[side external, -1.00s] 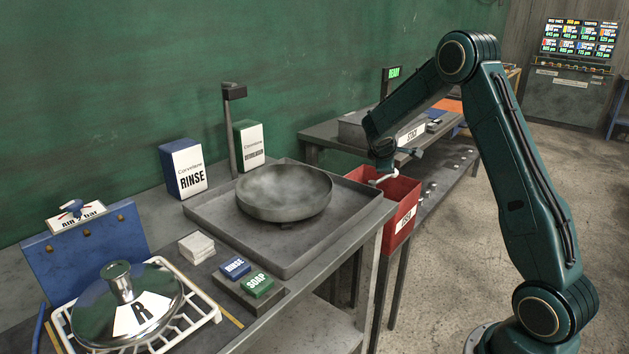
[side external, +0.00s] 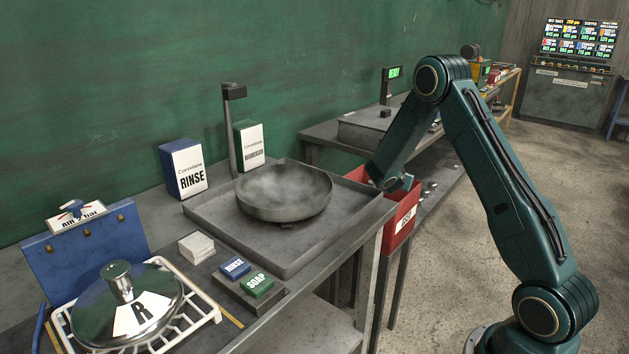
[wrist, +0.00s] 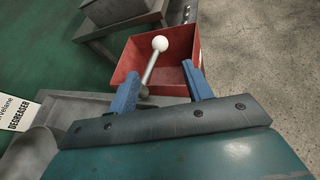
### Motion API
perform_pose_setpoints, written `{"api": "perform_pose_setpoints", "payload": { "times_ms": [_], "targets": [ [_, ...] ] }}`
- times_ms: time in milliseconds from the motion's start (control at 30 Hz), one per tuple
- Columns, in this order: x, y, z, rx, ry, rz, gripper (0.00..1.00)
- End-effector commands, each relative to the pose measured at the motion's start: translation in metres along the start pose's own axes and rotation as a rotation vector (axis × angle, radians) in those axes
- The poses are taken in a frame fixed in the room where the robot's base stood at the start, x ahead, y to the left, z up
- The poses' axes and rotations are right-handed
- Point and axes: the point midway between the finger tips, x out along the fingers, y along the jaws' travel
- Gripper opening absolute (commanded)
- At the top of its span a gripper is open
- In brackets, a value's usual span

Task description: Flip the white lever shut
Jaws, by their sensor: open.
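In the side view my gripper (side external: 400,183) is low at the red bin, partly hidden by my arm, and the lever is not visible there.
The red bin (side external: 405,218) stands at the right end of the bench. A shallow grey tray (side external: 290,262) holds a round metal dish (side external: 284,196) left of my gripper. A second bench with a grey box (side external: 365,130) is behind. Open floor lies to the right.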

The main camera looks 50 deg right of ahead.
Motion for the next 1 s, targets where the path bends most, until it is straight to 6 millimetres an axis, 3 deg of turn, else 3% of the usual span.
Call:
{"api": "perform_pose_setpoints", "payload": {
  "times_ms": [367,1000],
  "targets": [
    [0.019,0.000,0.000,0.005,0.001,-0.002,0.50],
    [0.101,-0.001,0.000,0.005,0.000,-0.002,0.50]
  ]
}}
